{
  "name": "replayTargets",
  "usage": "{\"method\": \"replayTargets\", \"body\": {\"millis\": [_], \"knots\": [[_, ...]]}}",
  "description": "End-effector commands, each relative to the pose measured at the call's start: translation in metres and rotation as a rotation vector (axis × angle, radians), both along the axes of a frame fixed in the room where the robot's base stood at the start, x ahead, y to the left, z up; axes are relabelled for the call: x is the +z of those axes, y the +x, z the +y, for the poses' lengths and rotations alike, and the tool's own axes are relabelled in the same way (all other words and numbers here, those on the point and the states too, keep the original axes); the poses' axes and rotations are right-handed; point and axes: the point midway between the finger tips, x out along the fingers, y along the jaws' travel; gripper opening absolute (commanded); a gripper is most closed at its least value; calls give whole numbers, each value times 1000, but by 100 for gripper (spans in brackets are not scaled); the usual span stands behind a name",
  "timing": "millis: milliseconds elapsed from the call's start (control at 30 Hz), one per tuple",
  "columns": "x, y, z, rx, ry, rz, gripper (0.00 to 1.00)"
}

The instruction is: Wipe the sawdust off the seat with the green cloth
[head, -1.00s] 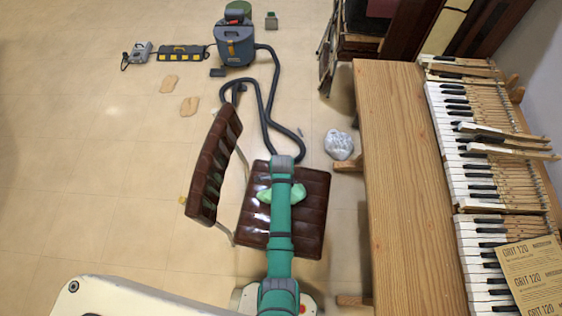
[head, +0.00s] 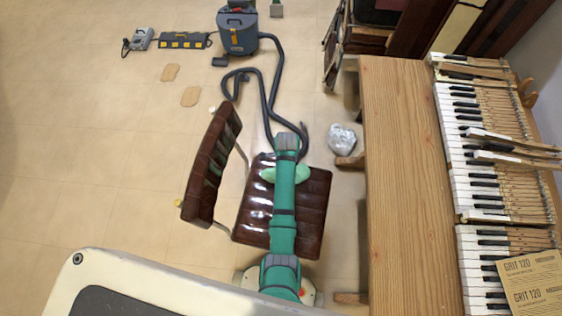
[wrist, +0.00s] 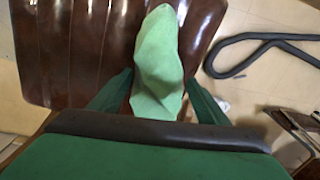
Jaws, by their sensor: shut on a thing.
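The seat (head: 310,205) is a dark brown, tufted, glossy pad with a matching backrest (head: 207,170) to its left. The green cloth (head: 302,173) shows on both sides of my arm, near the seat's far edge. In the wrist view the pale green cloth (wrist: 160,50) is bunched upright between the fingers of my gripper (wrist: 158,80), which is shut on it. The brown seat (wrist: 90,70) lies behind it. My arm covers the middle of the seat in the head view. I cannot make out sawdust on the visible parts of the seat.
A wooden bench (head: 405,190) with piano keys (head: 480,150) stands along the right. A plastic bag (head: 342,138) lies on the floor beside it. A vacuum (head: 238,33) and its black hose (head: 268,105) lie beyond the seat. The floor to the left is mostly clear.

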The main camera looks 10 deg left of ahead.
Motion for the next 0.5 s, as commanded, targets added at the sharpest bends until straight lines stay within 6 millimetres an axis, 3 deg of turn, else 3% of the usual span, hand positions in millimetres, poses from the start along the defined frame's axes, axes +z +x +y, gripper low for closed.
{"method": "replayTargets", "body": {"millis": [500], "knots": [[46,0,-4,-7,0,2,49]]}}
